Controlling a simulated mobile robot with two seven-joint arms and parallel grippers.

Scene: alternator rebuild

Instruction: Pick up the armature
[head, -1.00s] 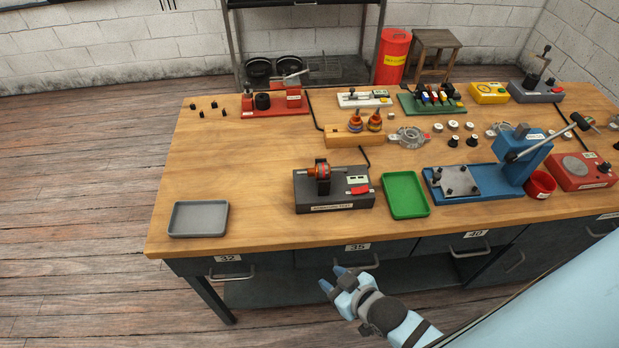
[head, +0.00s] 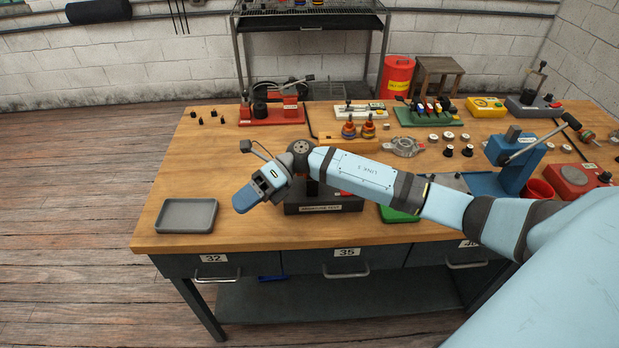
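My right gripper (head: 249,196) is over the table's front left part, left of the tester and apart from the armatures. Its fingers overlap from this angle and I see nothing held. My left gripper is not in view.
A grey tray (head: 187,230) lies at the front left. A green tray (head: 398,216) is partly behind my arm. A blue press (head: 518,160) and red cup (head: 540,188) stand to the right. A red fixture (head: 272,113) stands at the back left. The left tabletop is mostly clear.

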